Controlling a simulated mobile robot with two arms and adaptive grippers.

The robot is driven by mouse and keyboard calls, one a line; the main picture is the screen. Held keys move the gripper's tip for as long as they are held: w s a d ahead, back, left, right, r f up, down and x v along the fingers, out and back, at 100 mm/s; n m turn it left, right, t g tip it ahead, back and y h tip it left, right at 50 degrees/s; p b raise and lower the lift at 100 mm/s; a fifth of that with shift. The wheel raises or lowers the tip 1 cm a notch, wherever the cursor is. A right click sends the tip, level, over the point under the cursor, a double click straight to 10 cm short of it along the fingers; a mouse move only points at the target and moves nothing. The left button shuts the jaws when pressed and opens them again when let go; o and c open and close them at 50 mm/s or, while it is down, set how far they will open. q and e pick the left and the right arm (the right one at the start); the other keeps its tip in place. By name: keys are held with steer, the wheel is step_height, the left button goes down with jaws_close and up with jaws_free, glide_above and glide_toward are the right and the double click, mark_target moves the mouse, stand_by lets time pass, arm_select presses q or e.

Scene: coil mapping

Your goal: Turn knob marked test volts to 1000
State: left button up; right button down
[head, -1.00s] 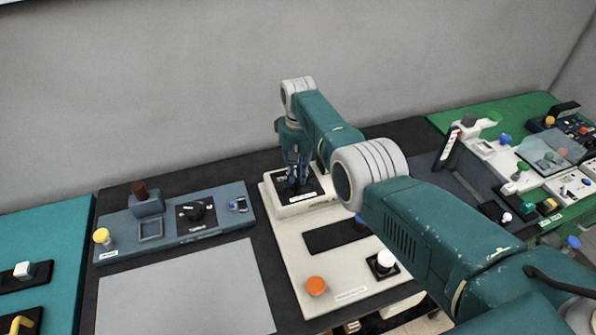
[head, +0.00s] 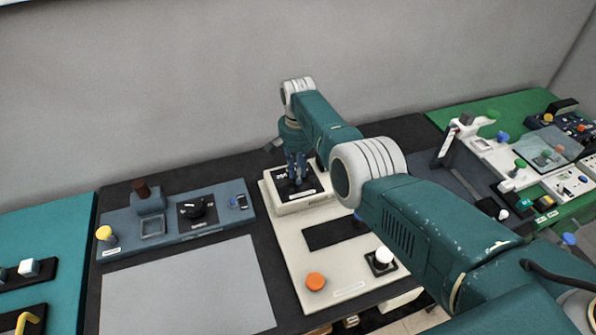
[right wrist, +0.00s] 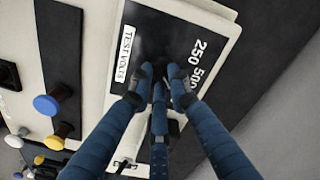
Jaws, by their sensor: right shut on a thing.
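The test volts dial has a black face (right wrist: 150,35) on a raised cream block (head: 300,206). In the right wrist view a white label (right wrist: 124,53) reads TEST VOLTS, and the white marks 250 and 500 (right wrist: 190,73) show on the other side. My right gripper (head: 297,180) is down at the middle of this face, and in the right wrist view its blue fingers (right wrist: 160,78) are closed in around the dark knob. The fingers hide most of the knob, so I cannot tell where it points. The 1000 mark cannot be made out. My left gripper is not in view.
The cream console also carries an orange button (head: 315,281), a white knob (head: 383,256) and a black panel (head: 335,232). A crowded green station (head: 545,108) is at the right.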

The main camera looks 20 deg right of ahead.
steer(key=shift+m, duration=0.3)
steer(key=c, duration=1.6)
jaws_free()
steer(key=shift+c, duration=0.2)
steer(key=shift+r, duration=0.1)
step_height(320, 180, up, 12)
